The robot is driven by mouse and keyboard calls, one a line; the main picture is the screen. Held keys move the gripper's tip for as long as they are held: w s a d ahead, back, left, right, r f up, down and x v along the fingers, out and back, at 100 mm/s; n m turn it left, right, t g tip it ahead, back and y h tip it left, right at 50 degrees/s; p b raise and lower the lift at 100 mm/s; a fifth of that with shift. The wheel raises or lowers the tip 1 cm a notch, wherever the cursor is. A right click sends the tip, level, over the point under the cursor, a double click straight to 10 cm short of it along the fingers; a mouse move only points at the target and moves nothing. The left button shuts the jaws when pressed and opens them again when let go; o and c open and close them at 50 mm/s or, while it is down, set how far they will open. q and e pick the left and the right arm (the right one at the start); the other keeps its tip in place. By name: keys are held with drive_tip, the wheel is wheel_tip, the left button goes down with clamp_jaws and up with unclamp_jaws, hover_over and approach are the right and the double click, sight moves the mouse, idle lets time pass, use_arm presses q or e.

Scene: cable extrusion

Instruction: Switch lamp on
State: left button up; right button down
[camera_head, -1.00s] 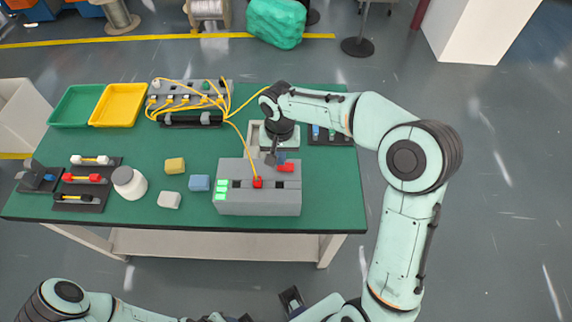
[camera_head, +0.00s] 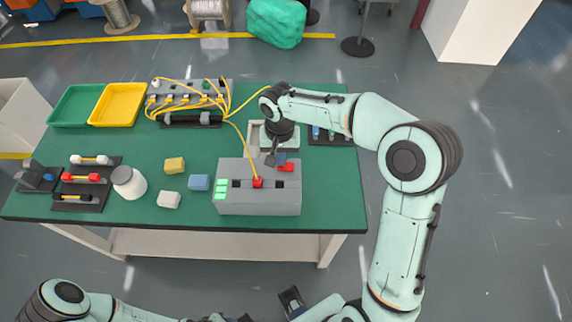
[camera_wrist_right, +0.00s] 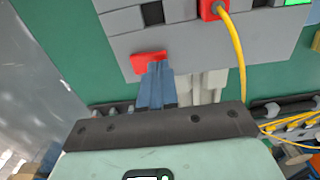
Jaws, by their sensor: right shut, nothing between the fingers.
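A grey box (camera_head: 258,202) stands at the table's front, with lit green lamps (camera_head: 221,189) at its left. A red switch (camera_head: 287,168) sits on its top right and shows in the right wrist view (camera_wrist_right: 148,62). A red plug (camera_head: 257,182) with a yellow cable is in the box's middle. My right gripper (camera_head: 280,160) is shut and empty, its blue fingertips (camera_wrist_right: 157,72) at the red switch's edge; whether they touch is unclear. My left arm (camera_head: 62,297) lies low at the bottom left; its gripper is too cut off to judge.
Green (camera_head: 75,106) and yellow trays (camera_head: 117,105) stand at the back left. A white jar (camera_head: 128,183), a yellow block (camera_head: 174,165), a white block (camera_head: 169,200) and a blue block (camera_head: 199,183) lie left of the box.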

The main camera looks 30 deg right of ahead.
use_arm(q)
drive_tip(key=shift+s+f+b, duration=0.2)
drive_tip(key=shift+f+b, duration=0.2)
drive_tip(key=shift+f, duration=0.1)
use_arm(e)
drive_tip(key=shift+f, duration=0.65)
use_arm(q)
drive_tip(key=shift+r, duration=0.1)
use_arm(e)
drive_tip(key=shift+r, duration=0.1)
drive_tip(key=shift+r+p, duration=2.2)
drive_tip(key=shift+r, duration=1.3)
use_arm(q)
drive_tip(key=w+r, duration=0.1)
drive_tip(key=r, duration=0.2)
drive_tip(key=w+r, duration=0.1)
drive_tip(key=shift+w+r, duration=0.3)
drive_tip(key=shift+r, duration=0.1)
use_arm(e)
drive_tip(key=shift+f, duration=0.1)
use_arm(q)
drive_tip(key=shift+s, duration=0.15)
